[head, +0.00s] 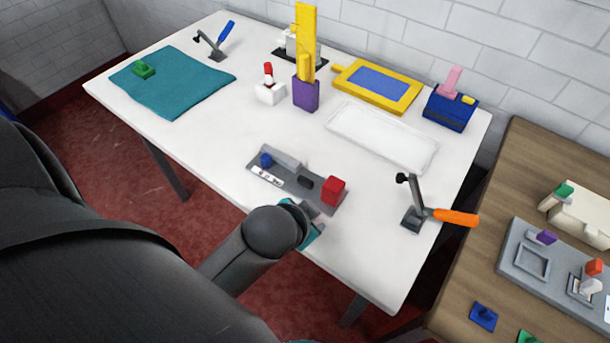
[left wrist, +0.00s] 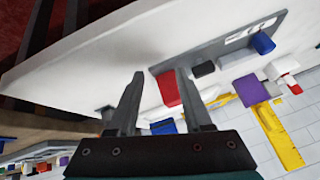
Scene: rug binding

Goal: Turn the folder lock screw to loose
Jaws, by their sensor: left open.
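A grey plate device (head: 325,207) lies near the front edge of the white table. It carries a blue round knob (head: 266,160), a white marked label (head: 267,175), a grey bar, a small black block (head: 306,182) and a red block (head: 334,190). The blue knob beside the label may be the lock screw; the pictures do not name it. My left gripper (head: 312,222) is at the plate's right end, partly hidden by its own wrist. In the left wrist view its fingers (left wrist: 160,74) are apart, with the red block (left wrist: 168,88) showing beyond them and the blue knob (left wrist: 263,43) farther right.
Behind the plate are a white tray (head: 345,112), a purple holder (head: 306,94) with yellow bars, and a red-topped white block (head: 270,92). An orange-handled clamp (head: 455,217) stands to the right. A teal mat (head: 185,95) lies far left. White table is free left of the plate.

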